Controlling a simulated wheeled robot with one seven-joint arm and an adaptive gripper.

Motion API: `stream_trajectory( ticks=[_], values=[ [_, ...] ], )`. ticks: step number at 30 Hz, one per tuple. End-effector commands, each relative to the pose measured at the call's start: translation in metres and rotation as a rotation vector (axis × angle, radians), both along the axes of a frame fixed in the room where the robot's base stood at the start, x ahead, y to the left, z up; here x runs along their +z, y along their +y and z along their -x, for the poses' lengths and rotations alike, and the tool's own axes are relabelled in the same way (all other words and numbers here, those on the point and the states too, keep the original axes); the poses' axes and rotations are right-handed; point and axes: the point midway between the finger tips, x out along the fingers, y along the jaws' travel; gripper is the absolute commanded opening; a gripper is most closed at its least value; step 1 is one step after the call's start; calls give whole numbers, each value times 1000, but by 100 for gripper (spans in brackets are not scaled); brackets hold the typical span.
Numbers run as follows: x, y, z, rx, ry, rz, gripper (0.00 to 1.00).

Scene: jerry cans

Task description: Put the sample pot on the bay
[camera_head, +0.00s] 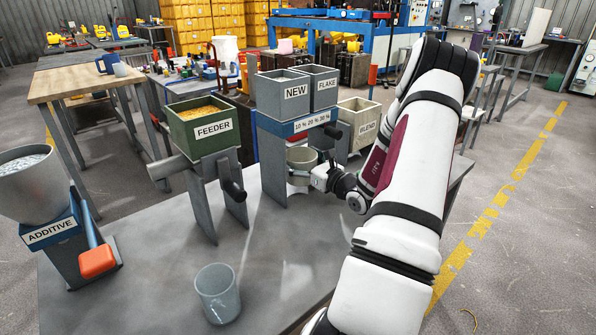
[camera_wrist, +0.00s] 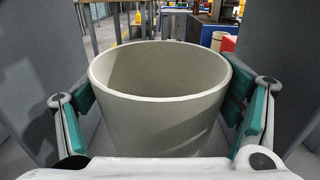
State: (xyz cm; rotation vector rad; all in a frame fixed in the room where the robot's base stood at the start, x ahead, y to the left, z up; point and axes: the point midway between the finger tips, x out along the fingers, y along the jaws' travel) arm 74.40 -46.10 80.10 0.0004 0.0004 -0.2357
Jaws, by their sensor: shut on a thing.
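My gripper (camera_head: 318,177) is shut on a round, open-topped grey-beige pot (camera_head: 301,157), which I take to be the sample pot. In the wrist view the pot (camera_wrist: 160,95) is upright and looks empty inside, with a green-padded finger on each side. It is between the grey legs of the blue stand (camera_head: 290,125) that carries the NEW and FLAKE bins. The space under this stand may be the bay; no label says so. Whether the pot's base touches the table is hidden.
The FEEDER box (camera_head: 205,128) stands left of the blue stand, and the BLEND box (camera_head: 362,130) is behind right. A grey cup (camera_head: 218,293) sits at the front of the table (camera_head: 160,255). The ADDITIVE hopper (camera_head: 32,180) with an orange-ended lever is at far left.

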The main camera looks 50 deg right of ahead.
Motion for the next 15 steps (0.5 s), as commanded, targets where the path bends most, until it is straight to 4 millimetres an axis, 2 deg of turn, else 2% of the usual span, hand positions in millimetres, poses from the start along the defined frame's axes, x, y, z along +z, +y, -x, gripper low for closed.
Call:
stream_trajectory(
  ticks=[3,6,9,15],
  values=[
    [-4,-2,-12,1,-1,-1,52],
    [-24,-2,-10,-1,0,-3,52],
    [-35,-2,-10,0,0,-2,52],
    [-35,-2,-10,1,-1,1,52]
  ],
)
